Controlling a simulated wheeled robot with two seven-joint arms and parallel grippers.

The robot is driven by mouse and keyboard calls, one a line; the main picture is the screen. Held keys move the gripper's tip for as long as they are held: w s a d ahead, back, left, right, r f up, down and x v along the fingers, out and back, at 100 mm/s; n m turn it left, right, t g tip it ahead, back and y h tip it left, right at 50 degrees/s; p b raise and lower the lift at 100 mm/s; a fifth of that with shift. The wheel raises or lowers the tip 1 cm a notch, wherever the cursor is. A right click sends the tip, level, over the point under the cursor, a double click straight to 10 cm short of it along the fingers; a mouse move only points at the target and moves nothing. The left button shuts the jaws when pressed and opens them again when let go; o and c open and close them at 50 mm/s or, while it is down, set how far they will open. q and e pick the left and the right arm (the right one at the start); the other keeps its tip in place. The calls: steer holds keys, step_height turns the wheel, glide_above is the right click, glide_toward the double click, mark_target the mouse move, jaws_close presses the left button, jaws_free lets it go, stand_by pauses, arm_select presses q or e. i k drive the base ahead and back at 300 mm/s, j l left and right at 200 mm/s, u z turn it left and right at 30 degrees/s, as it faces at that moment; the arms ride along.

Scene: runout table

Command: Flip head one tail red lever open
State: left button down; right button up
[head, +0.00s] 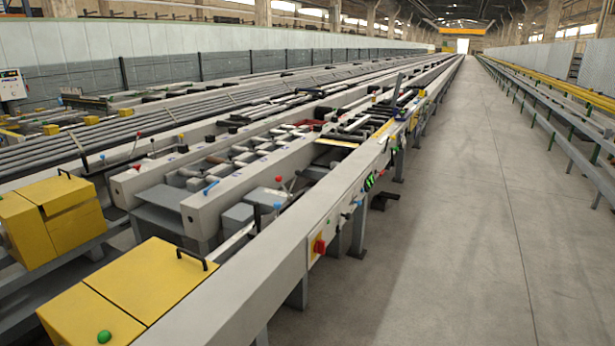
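A small lever with a red knob (278,179) stands among the machine parts behind the near beam, left of the picture's middle. Another red-tipped lever (138,134) stands farther left, leaning to one side. No label tells which of them is the head one tail lever, and I cannot tell whether either is open. Neither of my grippers is in view, and nothing touches these levers.
A long grey beam (255,265) runs from the front into the distance. It carries a red rotary switch (319,246) on its right side. Yellow boxes (150,285) stand at the front left. The concrete aisle (450,220) on the right is mostly clear.

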mark_target(290, 197)
steer(key=i+j+z, duration=0.2)
steer(key=i, duration=0.25)
steer(key=i+z, duration=0.15)
steer(key=i, duration=0.25)
steer(key=i+j+z, duration=0.2)
steer(key=i, duration=0.25)
